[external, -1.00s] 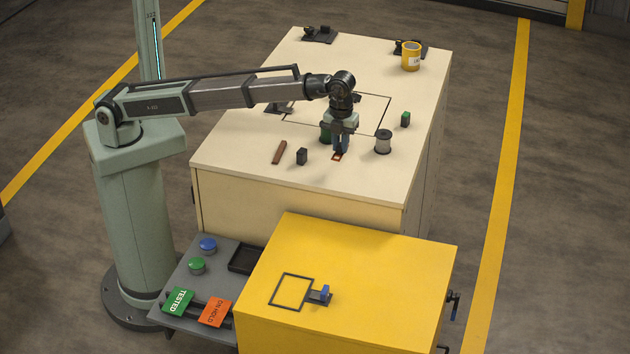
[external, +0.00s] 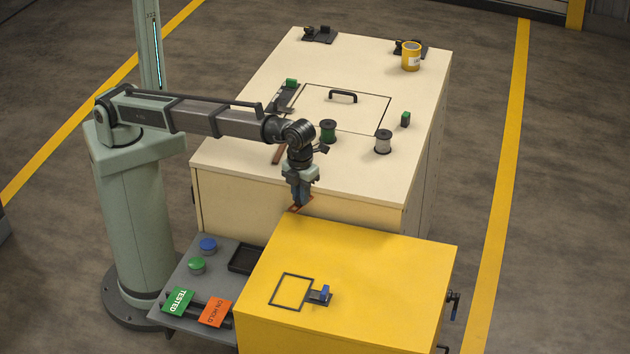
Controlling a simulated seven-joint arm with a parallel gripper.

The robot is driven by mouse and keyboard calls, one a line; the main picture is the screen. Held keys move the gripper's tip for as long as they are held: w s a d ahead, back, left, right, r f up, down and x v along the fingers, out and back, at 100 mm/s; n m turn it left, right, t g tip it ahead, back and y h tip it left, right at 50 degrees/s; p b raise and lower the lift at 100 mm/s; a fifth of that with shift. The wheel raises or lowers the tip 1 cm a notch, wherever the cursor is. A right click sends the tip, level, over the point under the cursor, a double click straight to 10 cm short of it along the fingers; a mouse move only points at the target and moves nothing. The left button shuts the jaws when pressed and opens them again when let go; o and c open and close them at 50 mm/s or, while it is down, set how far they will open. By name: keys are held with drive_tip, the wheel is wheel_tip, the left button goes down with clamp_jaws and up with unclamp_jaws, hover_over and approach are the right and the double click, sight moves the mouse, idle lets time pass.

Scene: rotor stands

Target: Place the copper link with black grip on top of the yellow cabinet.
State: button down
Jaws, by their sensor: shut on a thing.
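My gripper (external: 299,203) is shut on the copper link (external: 303,207), a small flat orange-brown piece. Its black grip is hidden or too small to tell between the fingers. The gripper points down near the far left edge of the yellow cabinet (external: 390,265) and appears above it; the exact height cannot be told. The cabinet top carries a black square outline (external: 291,292) and a small blue clamp-like part (external: 324,293) at its right side.
The cream bench (external: 235,155) behind holds a green spool (external: 328,131), a grey spool (external: 383,142), a green-topped block (external: 405,119) and a yellow tape roll (external: 411,57). Most of the cabinet top is clear.

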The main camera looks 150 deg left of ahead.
sight(298, 210)
drive_tip(key=shift+w+d+f+n, duration=0.55)
drive_tip(key=shift+w+f+n, duration=0.15)
drive_tip(key=shift+n, duration=0.2)
drive_tip(key=shift+w+d+f+n, duration=0.55)
drive_tip(key=shift+f+n, duration=0.25)
drive_tip(key=shift+n, duration=0.1)
drive_tip(key=shift+f, duration=4.95)
drive_tip(key=shift+f, duration=0.15)
drive_tip(key=c, duration=1.1)
unclamp_jaws()
drive_tip(key=shift+o, duration=0.2)
wheel_tip(298, 210, up, 12)
drive_tip(key=shift+r, duration=0.15)
